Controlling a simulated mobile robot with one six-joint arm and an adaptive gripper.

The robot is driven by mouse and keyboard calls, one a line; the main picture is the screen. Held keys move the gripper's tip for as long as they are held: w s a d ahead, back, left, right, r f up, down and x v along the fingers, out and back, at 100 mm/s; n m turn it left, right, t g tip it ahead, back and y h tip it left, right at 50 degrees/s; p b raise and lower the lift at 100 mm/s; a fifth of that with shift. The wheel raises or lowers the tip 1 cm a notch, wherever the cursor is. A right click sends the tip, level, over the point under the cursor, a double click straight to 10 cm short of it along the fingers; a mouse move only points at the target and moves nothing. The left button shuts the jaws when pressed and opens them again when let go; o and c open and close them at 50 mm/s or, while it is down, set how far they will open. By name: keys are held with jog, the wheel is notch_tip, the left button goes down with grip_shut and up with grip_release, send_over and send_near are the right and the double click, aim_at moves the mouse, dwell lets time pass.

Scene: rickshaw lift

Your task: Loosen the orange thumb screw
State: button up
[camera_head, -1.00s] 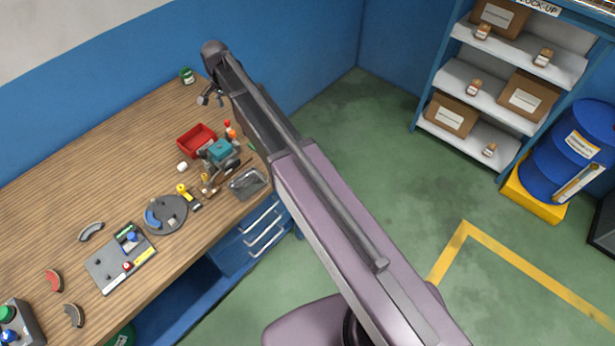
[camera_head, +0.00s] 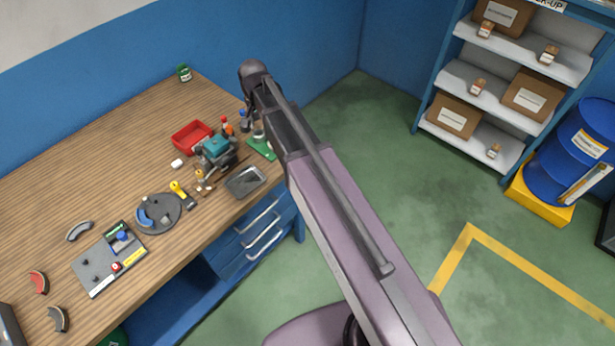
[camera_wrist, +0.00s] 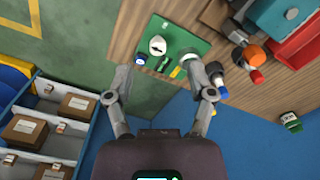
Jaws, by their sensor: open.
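I cannot make out the orange thumb screw for certain. An orange-topped item (camera_head: 229,128) stands among small bottles at the back right of the bench. It also shows in the wrist view (camera_wrist: 252,55), right of my gripper. A small orange-yellow part (camera_head: 200,174) lies in front of the teal-topped device (camera_head: 214,148), too small to identify. My gripper (camera_wrist: 156,66) is open and empty above the bench's right end. Its fingers are apart, near the lower end of a green board (camera_wrist: 175,47) carrying a white round part (camera_wrist: 158,45). In the head view my arm hides most of the gripper.
A red bin (camera_head: 192,137) stands behind the device. A grey tray (camera_head: 246,181) lies near the front edge. A round dark plate (camera_head: 170,221), a yellow-handled tool (camera_head: 178,188) and a grey panel (camera_head: 92,270) lie further left. Bare wood shows at the back left.

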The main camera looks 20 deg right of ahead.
jog(key=s+d+f+n+b, duration=0.2)
jog(key=s+d+f+b, duration=0.2)
jog(key=s, duration=0.3)
jog(key=s+d+f+n+b, duration=0.2)
jog(key=s+d+f+b, duration=0.3)
jog(key=s+d+f, duration=0.1)
jog(key=shift+s+d+n, duration=0.3)
jog(key=shift+s+d, duration=0.25)
jog(key=shift+s, duration=0.3)
jog(key=shift+s+d+n, duration=0.15)
jog(key=shift+s+d, duration=0.15)
jog(key=shift+s, duration=0.3)
jog(key=shift+s+d+n, duration=0.15)
jog(key=shift+s+d, duration=0.1)
jog(key=shift+s, duration=0.35)
